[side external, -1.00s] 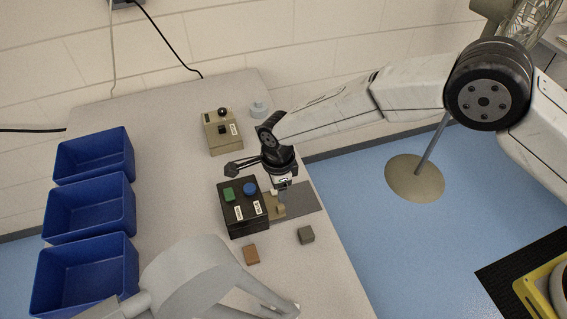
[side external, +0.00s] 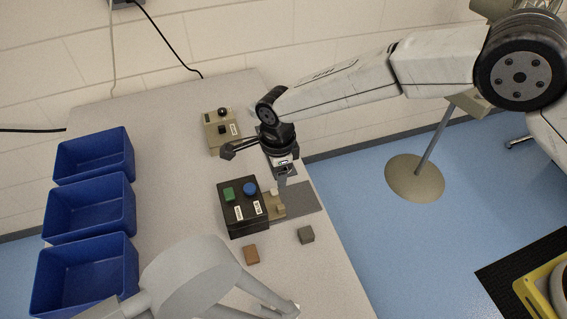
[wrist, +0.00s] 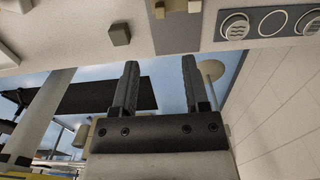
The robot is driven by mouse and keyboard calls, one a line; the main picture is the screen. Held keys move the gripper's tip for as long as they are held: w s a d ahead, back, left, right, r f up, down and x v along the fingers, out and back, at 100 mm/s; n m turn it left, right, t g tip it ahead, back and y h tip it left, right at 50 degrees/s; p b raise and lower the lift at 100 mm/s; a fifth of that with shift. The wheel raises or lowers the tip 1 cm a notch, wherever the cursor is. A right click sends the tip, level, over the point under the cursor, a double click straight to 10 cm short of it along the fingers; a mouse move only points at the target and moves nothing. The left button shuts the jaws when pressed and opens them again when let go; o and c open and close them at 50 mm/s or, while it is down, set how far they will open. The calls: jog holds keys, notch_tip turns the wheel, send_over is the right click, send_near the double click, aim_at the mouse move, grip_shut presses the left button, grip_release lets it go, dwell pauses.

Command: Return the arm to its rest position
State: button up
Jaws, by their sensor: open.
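My gripper (side external: 283,180) hangs fingers down above the grey mat (side external: 306,199), a little above a small tan fixture (side external: 277,209) beside the black press box (side external: 236,222). The box carries a green button (side external: 228,194) and a blue button (side external: 250,188). In the wrist view the two fingers of my gripper (wrist: 161,78) are spread apart with nothing between them. The grey mat (wrist: 176,34) shows beyond the fingertips there. No rest position is marked in these views.
Three blue bins (side external: 92,241) line the table's left side. A beige control box (side external: 214,143) stands behind. A brown block (side external: 251,254) and a grey block (side external: 305,235) lie in front. A grey stand-like object (side external: 190,272) fills the near side.

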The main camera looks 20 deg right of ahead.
jog(key=shift+r, duration=0.25)
jog(key=s+d+r+n+t, duration=0.1)
jog(key=d+r+n, duration=0.3)
jog(key=d, duration=0.5)
jog(key=s+d+r+n, duration=0.1)
jog(key=d+r+n, duration=0.25)
jog(key=d, duration=0.65)
jog(key=s+d+r+n+t, duration=0.1)
jog(key=s+d+r+n, duration=0.1)
jog(key=s+d+n, duration=0.8)
jog(key=s+d, duration=0.4)
jog(key=d, duration=0.1)
jog(key=shift+s+t, duration=0.3)
jog(key=shift+s, duration=0.1)
